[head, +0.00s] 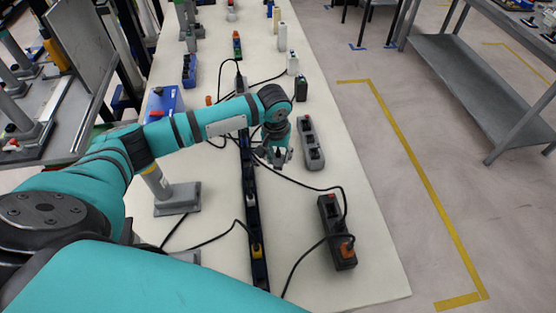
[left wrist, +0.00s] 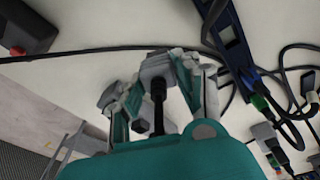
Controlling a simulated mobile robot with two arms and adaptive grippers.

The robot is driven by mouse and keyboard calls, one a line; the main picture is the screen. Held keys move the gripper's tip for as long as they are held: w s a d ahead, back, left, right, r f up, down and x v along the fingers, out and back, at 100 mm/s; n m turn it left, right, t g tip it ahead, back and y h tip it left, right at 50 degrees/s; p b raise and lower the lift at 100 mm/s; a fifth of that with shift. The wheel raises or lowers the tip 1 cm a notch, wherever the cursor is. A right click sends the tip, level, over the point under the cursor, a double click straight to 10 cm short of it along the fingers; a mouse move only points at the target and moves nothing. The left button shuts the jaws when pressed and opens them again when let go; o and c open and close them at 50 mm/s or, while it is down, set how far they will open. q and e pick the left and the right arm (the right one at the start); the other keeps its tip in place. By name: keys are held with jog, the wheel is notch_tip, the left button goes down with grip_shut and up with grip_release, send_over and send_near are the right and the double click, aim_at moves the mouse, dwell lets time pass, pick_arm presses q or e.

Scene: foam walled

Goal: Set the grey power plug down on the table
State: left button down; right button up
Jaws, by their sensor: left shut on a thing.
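My left gripper (head: 279,157) is over the middle of the cream table (head: 300,245), beside a long dark power strip. The left wrist view shows the fingers of my left gripper (left wrist: 160,85) shut on the grey power plug (left wrist: 156,67). Its black cable runs down from it between the fingers in that view. The plug is too small and covered in the head view to make out. I cannot tell whether it touches the table. My right gripper is not in view.
The long dark power strip (head: 249,190) lies left of the gripper. A grey power strip (head: 311,148) and a dark one (head: 331,218) lie to its right. Black cables (head: 300,185) cross the table. Bare table shows at the front right.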

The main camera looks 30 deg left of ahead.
aim_at(278, 163)
pick_arm(q)
jog(key=shift+f+p, duration=0.35)
jog(key=shift+f, duration=1.3)
jog(key=shift+f, duration=0.1)
jog(key=c, duration=0.9)
grip_release()
jog(key=shift+c, duration=0.2)
jog(key=r, duration=0.4)
jog(key=s+r, duration=0.1)
jog(key=r, duration=0.3)
jog(key=r+b, duration=0.1)
jog(key=r, duration=0.3)
jog(key=shift+s+d+r, duration=0.1)
jog(key=shift+s, duration=0.15)
